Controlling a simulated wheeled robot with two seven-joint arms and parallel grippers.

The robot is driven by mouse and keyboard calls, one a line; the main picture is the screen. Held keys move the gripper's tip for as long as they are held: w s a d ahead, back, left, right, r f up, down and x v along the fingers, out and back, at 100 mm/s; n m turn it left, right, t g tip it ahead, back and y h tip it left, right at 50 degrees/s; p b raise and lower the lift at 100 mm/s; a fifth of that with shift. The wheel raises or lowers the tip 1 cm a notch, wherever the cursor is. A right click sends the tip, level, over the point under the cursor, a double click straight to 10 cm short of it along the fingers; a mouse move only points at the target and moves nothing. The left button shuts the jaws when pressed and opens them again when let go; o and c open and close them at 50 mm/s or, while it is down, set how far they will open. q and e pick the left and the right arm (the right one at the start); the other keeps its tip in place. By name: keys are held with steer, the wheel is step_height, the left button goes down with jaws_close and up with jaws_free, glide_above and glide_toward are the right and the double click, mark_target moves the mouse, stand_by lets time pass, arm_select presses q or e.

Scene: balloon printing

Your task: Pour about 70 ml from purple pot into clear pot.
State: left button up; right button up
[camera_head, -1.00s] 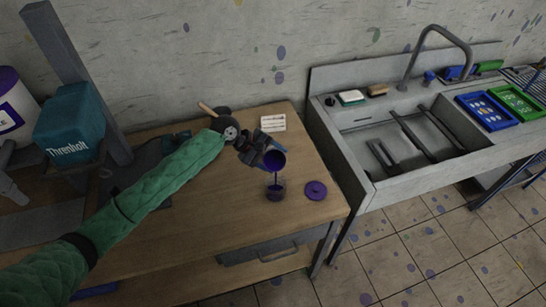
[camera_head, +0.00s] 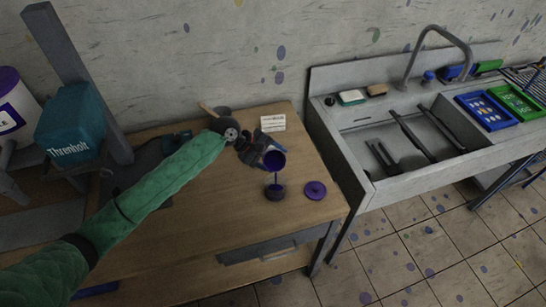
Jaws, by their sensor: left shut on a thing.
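My left gripper (camera_head: 256,147) is shut on the purple pot (camera_head: 274,160) and holds it tilted above the table, with its mouth facing down toward the front. A thin dark stream (camera_head: 275,179) runs from the pot's mouth. The clear pot (camera_head: 275,193) stands upright on the table right below it, and dark purple liquid shows in it. The exact level is too small to read. A round purple lid (camera_head: 315,190) lies flat to the right of the clear pot. My right gripper is not in view.
The wooden table (camera_head: 215,220) is clear in front. A teal machine (camera_head: 71,125) stands at left. A sink (camera_head: 400,140) with blue and green trays is at right.

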arm_select(q)
steer(key=shift+t+p, duration=0.4)
steer(key=shift+p, duration=0.65)
stand_by(2.5)
steer(key=shift+r+p, duration=0.15)
steer(key=shift+p, duration=0.2)
steer(key=shift+g, duration=0.9)
steer(key=shift+n, duration=0.3)
steer(key=g, duration=0.1)
steer(key=n+g, duration=0.1)
steer(key=shift+s+f+g+h, duration=0.1)
steer(key=shift+f+g+h, duration=0.2)
steer(key=shift+h, duration=0.1)
steer(key=shift+r, duration=0.1)
